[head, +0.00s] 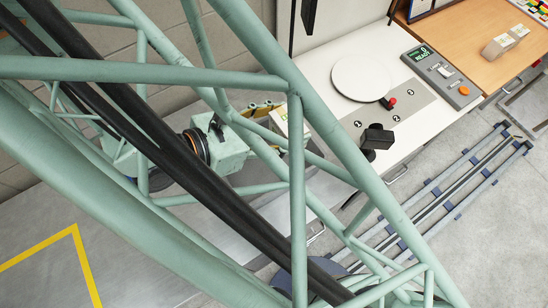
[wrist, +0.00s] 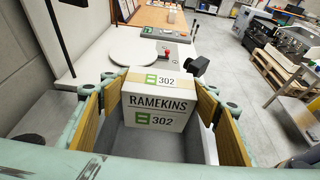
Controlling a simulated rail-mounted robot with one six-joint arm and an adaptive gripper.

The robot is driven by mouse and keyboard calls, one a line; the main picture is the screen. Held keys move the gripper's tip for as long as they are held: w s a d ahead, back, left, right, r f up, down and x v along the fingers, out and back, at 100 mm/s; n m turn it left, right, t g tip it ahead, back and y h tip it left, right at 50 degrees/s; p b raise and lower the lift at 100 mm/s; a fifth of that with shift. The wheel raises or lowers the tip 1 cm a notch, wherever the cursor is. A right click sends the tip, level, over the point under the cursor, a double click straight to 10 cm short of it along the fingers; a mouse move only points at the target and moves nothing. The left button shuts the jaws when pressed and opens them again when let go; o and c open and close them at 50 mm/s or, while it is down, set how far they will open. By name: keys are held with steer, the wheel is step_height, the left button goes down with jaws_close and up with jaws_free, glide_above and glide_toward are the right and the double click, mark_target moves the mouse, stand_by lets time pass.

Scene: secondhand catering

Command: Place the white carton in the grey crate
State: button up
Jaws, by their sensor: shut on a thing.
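The white carton (wrist: 150,110) is in the wrist view, marked RAMEKINS and 302 with a green label. My gripper (wrist: 162,82) is shut on it, with a wood-faced finger along its left and right sides. The carton looks upright. In the head view a small part of the carton (head: 292,122) shows behind my green arm frame, with my gripper (head: 268,109) beside it. I cannot make out the grey crate for certain; grey surfaces below the carton in the wrist view are partly hidden by my gripper.
A white counter (head: 332,42) carries a round white plate (head: 361,79) and a grey display panel (head: 441,75). A black device (head: 377,138) stands at its front. A grey surface with a yellow line (head: 45,246) lies at lower left.

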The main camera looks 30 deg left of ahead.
steer(key=shift+f, duration=2.85)
steer(key=shift+f, duration=0.1)
steer(key=shift+f, duration=1.95)
steer(key=shift+f+b, duration=0.4)
steer(key=shift+f, duration=0.25)
steer(key=o, duration=1)
steer(key=shift+r, duration=0.2)
steer(key=shift+r+p+v, duration=0.15)
steer(key=shift+v, duration=2.95)
steer(key=shift+r+p+v, duration=0.15)
steer(key=shift+v, duration=2.9)
